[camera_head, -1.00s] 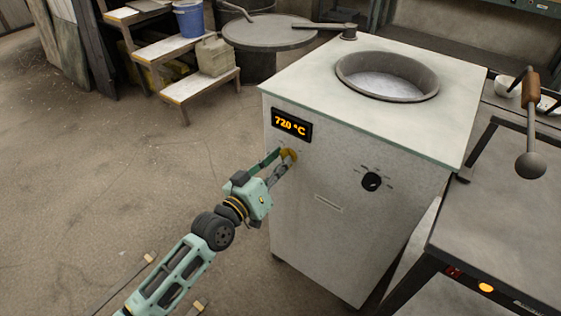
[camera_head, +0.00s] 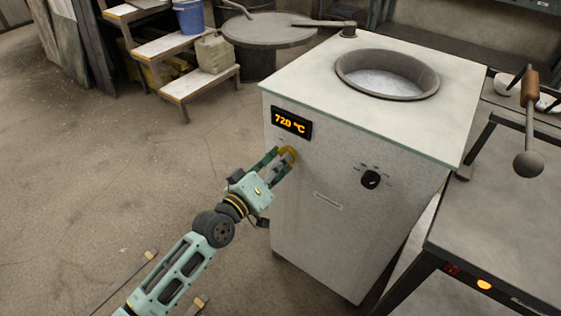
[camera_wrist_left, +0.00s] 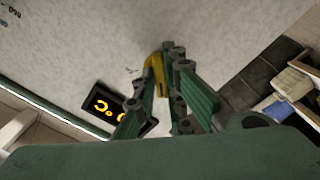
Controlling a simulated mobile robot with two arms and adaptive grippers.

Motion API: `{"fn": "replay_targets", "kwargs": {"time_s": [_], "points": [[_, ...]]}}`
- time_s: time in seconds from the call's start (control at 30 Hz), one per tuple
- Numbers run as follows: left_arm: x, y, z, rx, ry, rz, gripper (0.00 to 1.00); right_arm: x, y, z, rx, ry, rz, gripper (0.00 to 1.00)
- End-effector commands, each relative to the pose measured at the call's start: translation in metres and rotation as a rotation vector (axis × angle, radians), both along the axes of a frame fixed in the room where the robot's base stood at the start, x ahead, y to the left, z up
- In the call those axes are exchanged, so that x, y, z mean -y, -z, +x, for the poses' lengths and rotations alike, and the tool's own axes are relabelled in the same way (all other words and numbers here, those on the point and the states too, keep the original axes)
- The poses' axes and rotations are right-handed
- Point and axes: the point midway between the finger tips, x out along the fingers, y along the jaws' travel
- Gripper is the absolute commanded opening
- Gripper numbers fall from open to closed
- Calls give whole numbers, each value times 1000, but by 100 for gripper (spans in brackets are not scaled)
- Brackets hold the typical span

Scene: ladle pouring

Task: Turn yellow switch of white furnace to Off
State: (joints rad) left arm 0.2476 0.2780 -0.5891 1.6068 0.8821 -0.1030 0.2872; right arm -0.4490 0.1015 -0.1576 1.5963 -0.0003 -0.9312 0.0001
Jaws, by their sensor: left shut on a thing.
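The white furnace (camera_head: 340,215) stands in the middle of the head view, with an open round crucible (camera_head: 388,76) in its top. Its display (camera_head: 291,123) reads 720 °C in orange. The yellow switch (camera_head: 288,153) is on the front panel below the display. My left gripper (camera_head: 284,158) is at the switch, with its fingers shut on it. In the left wrist view the yellow switch (camera_wrist_left: 154,74) shows between the green fingers, partly hidden by them. The switch's markings are too small to read. My right gripper is not in view.
A black knob (camera_head: 371,180) sits on the same panel, to the right. A dark table (camera_head: 500,215) stands close to the furnace's right side, with a ladle (camera_head: 529,130) above it. Steps (camera_head: 190,85) and a round drum (camera_head: 268,35) stand behind.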

Motion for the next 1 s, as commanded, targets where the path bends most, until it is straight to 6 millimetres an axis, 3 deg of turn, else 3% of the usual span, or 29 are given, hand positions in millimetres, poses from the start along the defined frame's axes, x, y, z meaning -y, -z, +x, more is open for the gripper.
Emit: {"fn": "replay_targets", "kwargs": {"time_s": [0.17,0.2,0.4,0.77,1.0], "points": [[0,1,0,-3,-1,-3,0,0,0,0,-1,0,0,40],[0,1,0,-4,-1,-4,14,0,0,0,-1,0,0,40],[0,0,0,-1,0,-2,29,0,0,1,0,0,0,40],[-3,1,-4,-1,-1,0,29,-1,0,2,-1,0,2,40],[-28,2,-39,-3,0,2,29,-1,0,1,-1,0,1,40]]}}
